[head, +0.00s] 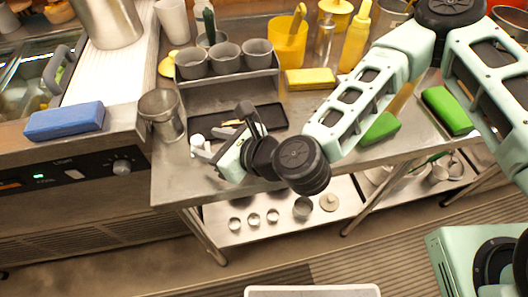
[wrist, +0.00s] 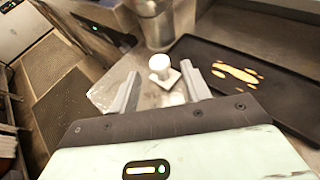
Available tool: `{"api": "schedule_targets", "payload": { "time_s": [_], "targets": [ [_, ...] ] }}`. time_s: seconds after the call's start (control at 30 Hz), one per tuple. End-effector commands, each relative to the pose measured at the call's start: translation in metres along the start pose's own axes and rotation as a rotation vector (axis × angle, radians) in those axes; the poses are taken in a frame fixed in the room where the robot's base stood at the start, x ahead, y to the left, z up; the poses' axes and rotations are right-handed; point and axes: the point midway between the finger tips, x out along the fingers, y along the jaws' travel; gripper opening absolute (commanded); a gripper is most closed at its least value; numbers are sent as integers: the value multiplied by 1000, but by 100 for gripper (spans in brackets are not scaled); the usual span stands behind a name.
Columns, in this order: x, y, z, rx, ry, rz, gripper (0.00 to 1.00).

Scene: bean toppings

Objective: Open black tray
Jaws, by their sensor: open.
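The black tray (head: 273,115) lies on the steel table below the rack of cups. In the wrist view it (wrist: 285,97) shows at the right, with orange-brown pieces (wrist: 238,72) inside and no cover seen over them. A small white knob-like piece (wrist: 159,64) stands left of the tray, with a pale flat piece beside it. A clear, shiny flat area (wrist: 105,91) shows by the left finger; I cannot tell whether it is a lid. My gripper (wrist: 160,92) is open, its fingers either side of the white pieces, left of the tray.
A metal canister (head: 161,115) stands left of the tray, close to the table edge. Grey cups (head: 226,57) sit in a rack behind. A yellow sponge (head: 310,79) and green blocks (head: 447,110) lie to the right. A blue sponge (head: 65,121) is on the left counter.

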Motion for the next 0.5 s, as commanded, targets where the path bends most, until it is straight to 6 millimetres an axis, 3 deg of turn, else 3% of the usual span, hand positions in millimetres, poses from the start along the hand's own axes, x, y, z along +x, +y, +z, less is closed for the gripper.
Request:
{"api": "schedule_targets", "payload": {
  "time_s": [0.23, 0.5],
  "targets": [
    [-60, 0, 0, 1, 0, 2, 47],
    [-70, -4, 8, 4, 2, -6, 47]
  ]
}}
